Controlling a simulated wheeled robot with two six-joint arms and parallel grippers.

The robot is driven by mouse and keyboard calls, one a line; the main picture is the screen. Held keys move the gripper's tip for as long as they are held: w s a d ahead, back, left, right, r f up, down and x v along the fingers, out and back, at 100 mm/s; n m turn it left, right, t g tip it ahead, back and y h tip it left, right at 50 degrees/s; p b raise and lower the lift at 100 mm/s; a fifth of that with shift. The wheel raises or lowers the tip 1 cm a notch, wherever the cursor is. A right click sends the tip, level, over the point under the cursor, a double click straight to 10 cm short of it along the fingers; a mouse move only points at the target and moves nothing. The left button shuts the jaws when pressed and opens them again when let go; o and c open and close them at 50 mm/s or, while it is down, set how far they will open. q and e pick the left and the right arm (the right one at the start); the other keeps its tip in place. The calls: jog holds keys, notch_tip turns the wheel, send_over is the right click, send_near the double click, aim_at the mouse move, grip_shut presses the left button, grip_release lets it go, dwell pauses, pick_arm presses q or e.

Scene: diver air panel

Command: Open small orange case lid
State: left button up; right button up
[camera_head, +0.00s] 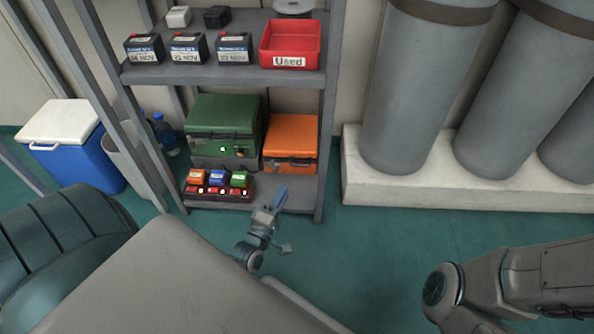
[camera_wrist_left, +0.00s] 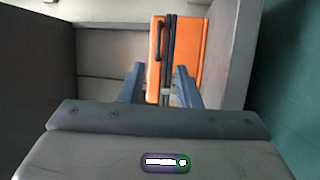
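The small orange case (camera_head: 291,138) sits on the lower shelf, right of a green case, with its lid shut. In the left wrist view the orange case (camera_wrist_left: 190,50) appears turned on its side, with a dark seam, a dark handle (camera_wrist_left: 159,45) and a small grey latch (camera_wrist_left: 166,97) on its front. My left gripper (camera_head: 279,198) is in front of the shelf's front edge, below the case. In the left wrist view its two blue fingers (camera_wrist_left: 161,82) are apart, with the case beyond and between them; I see no clear contact. My right gripper is out of view.
The green case (camera_head: 222,130) stands left of the orange one. A rack of small coloured blocks (camera_head: 218,184) is at the shelf front. A shelf post (camera_head: 328,120) stands close on the right. Batteries and a red "Used" bin (camera_head: 290,45) sit on the shelf above.

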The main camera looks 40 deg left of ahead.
pick_arm(q)
jog(key=b+x, duration=0.2)
jog(key=x, duration=0.6)
jog(key=shift+w+b, duration=0.35)
jog(key=shift+w, duration=0.05)
jog(key=shift+w+a+r, duration=0.15)
jog(key=shift+w+r, duration=0.1)
jog(key=shift+w, duration=0.45)
grip_shut()
